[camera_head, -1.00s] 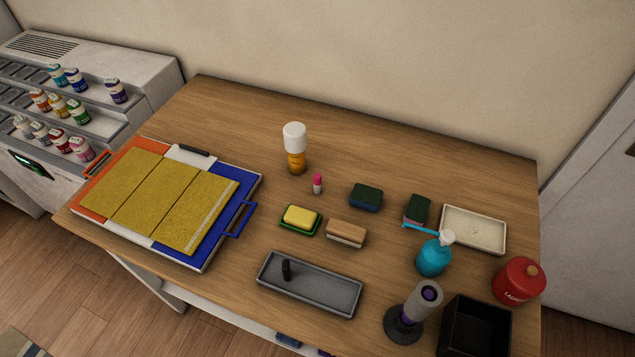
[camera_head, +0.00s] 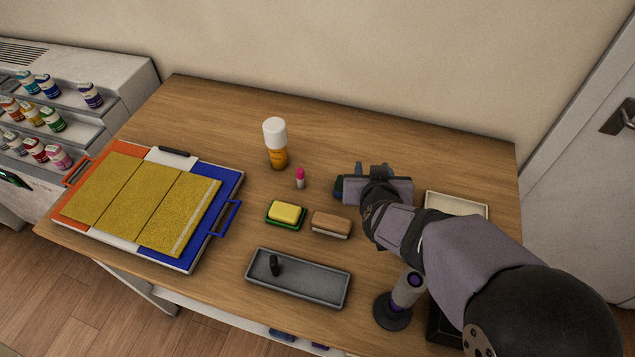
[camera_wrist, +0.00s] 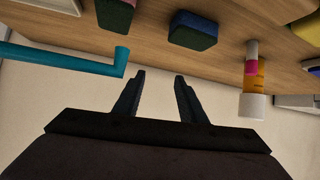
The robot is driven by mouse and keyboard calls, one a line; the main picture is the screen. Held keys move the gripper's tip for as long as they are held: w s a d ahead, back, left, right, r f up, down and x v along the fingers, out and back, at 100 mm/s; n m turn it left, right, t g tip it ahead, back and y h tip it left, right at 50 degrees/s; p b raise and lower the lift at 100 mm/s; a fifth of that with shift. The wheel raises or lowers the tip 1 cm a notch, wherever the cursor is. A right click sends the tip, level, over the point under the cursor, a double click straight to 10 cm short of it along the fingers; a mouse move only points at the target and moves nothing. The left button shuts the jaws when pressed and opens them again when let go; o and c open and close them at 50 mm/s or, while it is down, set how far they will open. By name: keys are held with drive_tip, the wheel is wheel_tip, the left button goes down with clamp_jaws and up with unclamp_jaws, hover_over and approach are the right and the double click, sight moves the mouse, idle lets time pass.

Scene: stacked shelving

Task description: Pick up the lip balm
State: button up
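The lip balm (camera_head: 300,178) is a small upright tube with a pink cap and a white base, on the wooden table (camera_head: 330,130) left of my gripper. In the wrist view the lip balm (camera_wrist: 251,66) appears upside down at right, overlapping the orange bottle with the white cap. My gripper (camera_head: 372,172) reaches in from the right over the back sponges, apart from the lip balm. In the wrist view my gripper (camera_wrist: 160,88) has its two fingers spread, with nothing between them.
The white-capped orange bottle (camera_head: 276,145) stands close behind and left of the lip balm. A yellow sponge on a green dish (camera_head: 285,214) and a brown brush (camera_head: 331,224) lie in front. A blue-green sponge (camera_wrist: 193,30) and cyan nozzle (camera_wrist: 65,59) show near my gripper.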

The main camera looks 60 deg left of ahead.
drive_tip(key=y+b, duration=0.2)
approach(300, 175)
drive_tip(key=shift+t, duration=0.4)
drive_tip(key=x, duration=0.4)
drive_tip(key=shift+s+a, duration=0.1)
drive_tip(key=shift+s, duration=0.35)
drive_tip(key=shift+p+x, duration=1.2)
drive_tip(key=shift+x, duration=2.5)
drive_tip(key=shift+w, duration=0.1)
clamp_jaws()
